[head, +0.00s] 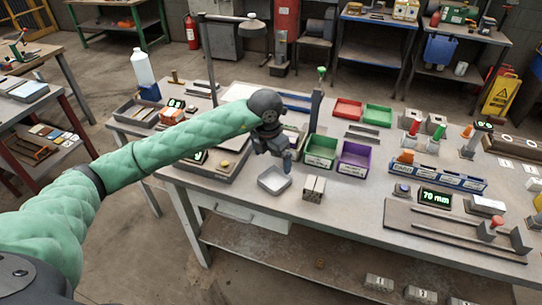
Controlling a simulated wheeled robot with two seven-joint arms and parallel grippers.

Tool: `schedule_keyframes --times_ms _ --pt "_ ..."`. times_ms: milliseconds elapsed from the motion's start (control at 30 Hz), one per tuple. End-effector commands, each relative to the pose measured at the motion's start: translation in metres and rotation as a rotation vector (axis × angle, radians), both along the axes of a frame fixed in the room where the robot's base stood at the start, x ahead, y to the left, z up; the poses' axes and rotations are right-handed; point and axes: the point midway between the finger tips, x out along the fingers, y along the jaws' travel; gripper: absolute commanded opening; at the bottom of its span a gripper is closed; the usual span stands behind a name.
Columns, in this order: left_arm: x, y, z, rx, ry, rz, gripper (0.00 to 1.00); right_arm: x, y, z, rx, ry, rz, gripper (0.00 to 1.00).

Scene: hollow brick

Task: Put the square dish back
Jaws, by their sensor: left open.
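A small pale grey square dish (273,181) lies on the workbench (345,213) near its front edge, left of a pair of small blocks. It looks empty. My left gripper (287,167) comes down from above at the dish's right back rim, with its fingers pointing down. It is open. I cannot tell whether its fingers touch the dish or straddle the rim. My right gripper is not in view.
Two small hollow blocks (314,188) stand just right of the dish. A green bin (320,151) and a purple bin (354,158) stand behind them. A grey tray (214,166) is at left under my arm. A display reading 70 mm (435,198) is at right.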

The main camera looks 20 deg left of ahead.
Motion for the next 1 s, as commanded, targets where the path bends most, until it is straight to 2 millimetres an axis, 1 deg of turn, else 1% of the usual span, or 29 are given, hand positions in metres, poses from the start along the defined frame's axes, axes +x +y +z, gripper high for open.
schedule_keyframes --times_ms 133,300,800,867,900,967,1000 --pt "-0.001 0.001 0.013 0.0 -0.002 0.0 1.0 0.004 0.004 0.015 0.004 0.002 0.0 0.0" --pt "-0.002 0.001 0.02 0.001 0.0 0.001 1.0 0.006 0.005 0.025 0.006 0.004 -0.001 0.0" --pt "-0.003 0.0 0.021 -0.004 0.001 -0.001 1.0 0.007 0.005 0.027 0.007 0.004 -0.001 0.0" --pt "-0.005 -0.006 0.019 -0.026 0.003 -0.01 1.0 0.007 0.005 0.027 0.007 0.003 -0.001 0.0" --pt "-0.008 -0.013 0.016 -0.054 0.008 -0.022 1.0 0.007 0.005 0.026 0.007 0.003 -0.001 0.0" --pt "-0.014 -0.029 0.012 -0.121 0.015 -0.046 1.0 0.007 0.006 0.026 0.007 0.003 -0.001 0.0" --pt "-0.019 -0.044 0.009 -0.182 0.021 -0.064 1.0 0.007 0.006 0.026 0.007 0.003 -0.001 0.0"
